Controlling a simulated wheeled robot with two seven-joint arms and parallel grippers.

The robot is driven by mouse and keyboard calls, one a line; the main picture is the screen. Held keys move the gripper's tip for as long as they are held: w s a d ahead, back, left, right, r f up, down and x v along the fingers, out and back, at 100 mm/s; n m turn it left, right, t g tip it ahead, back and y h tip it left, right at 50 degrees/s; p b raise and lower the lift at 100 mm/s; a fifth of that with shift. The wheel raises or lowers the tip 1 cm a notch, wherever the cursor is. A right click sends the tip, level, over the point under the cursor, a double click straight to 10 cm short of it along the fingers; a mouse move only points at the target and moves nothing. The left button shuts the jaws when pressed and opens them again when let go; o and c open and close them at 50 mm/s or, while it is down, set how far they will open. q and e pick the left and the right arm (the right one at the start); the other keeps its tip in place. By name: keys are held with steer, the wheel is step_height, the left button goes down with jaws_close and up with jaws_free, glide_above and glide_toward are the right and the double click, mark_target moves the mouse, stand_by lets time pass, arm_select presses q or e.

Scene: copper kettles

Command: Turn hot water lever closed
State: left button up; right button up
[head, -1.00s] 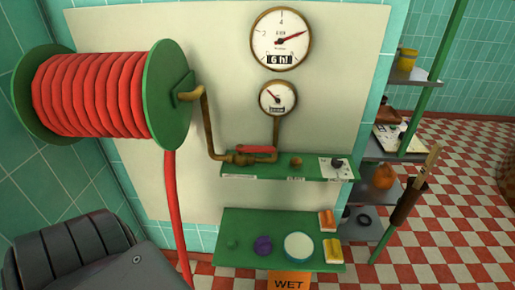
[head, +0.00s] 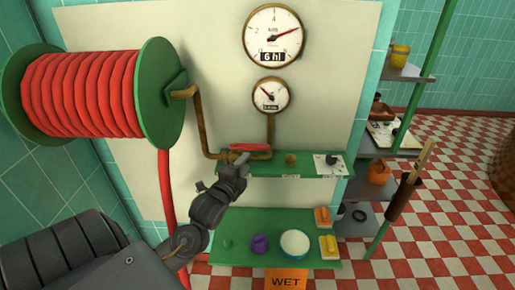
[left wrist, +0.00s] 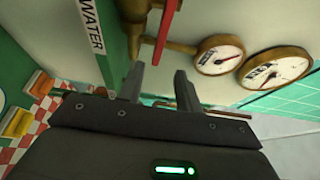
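The red lever (head: 251,147) sits on the brass pipe (head: 215,155) at the upper green shelf and lies about level along it. In the left wrist view, the lever (left wrist: 168,25) runs past the brass fitting, beside a green shelf edge labelled "WATER" (left wrist: 93,30). My left gripper (head: 237,168) is just below and in front of the lever's left part. In the left wrist view, its two fingers (left wrist: 159,85) are apart with nothing between them, short of the lever. My right gripper is in neither view.
Two gauges (head: 273,36) hang above the pipe. The red hose reel (head: 85,95) is at the left. A lower green shelf (head: 262,257) holds a white bowl (head: 295,243), sponges (head: 328,245) and a purple item (head: 259,244). A rack (head: 405,140) stands at the right.

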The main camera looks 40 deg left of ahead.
mark_target(258, 145)
arm_select(q)
steer(key=p+x, duration=0.2)
steer(key=x, duration=0.7)
steer(key=shift+w+a, duration=0.1)
steer(key=shift+w, duration=0.25)
steer(key=shift+w+a+f, duration=0.1)
steer(key=shift+w, duration=0.45)
jaws_close()
